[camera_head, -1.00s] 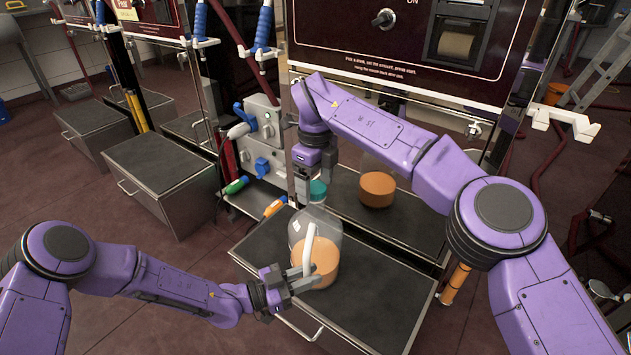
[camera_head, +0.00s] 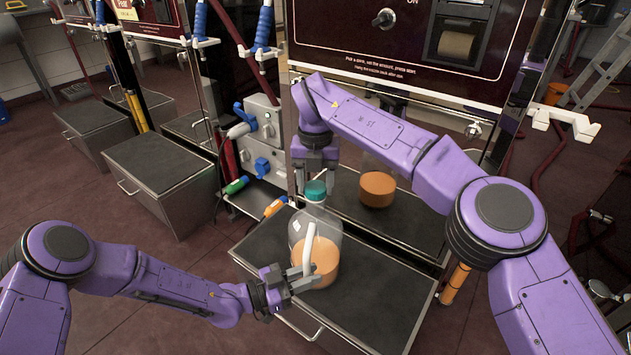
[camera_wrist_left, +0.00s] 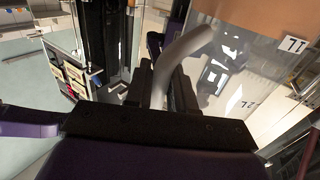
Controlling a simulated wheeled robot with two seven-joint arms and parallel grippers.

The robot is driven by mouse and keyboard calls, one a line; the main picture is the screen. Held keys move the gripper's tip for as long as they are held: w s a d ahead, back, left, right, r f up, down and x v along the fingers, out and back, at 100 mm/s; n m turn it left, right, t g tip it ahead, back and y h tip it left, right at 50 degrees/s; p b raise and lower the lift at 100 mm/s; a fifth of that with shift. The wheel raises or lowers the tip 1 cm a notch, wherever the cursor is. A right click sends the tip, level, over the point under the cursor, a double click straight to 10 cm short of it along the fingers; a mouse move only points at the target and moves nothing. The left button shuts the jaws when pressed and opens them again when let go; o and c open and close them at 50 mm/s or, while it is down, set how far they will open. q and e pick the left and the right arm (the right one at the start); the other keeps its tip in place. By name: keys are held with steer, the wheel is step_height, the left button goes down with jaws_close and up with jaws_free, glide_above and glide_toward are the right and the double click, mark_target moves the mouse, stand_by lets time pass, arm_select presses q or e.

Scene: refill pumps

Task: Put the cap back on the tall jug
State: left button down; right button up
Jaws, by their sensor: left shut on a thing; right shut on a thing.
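The tall jug (camera_head: 328,262) is clear with orange liquid in its lower part. It stands upright on the dark-topped cabinet (camera_head: 375,310). My left gripper (camera_head: 290,285) is shut on the jug's pale handle (camera_head: 308,252). The teal cap (camera_head: 315,190) is at the jug's mouth, roughly level. My right gripper (camera_head: 316,172) is shut on the cap from above. Whether the cap is seated on the neck or just above it, I cannot tell.
The glossy dark pump front (camera_head: 400,55) rises close behind the jug. An orange round shape (camera_head: 377,188) shows behind it, perhaps a reflection. A grey nozzle panel (camera_head: 262,135) stands to the left. The cabinet top is clear right of the jug.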

steer(key=m, duration=0.2)
steer(key=shift+m, duration=0.4)
steer(key=o, duration=1.2)
steer(key=shift+o, duration=0.2)
steer(key=shift+r, duration=0.1)
step_height(320, 180, up, 7)
steer(key=shift+r, duration=0.2)
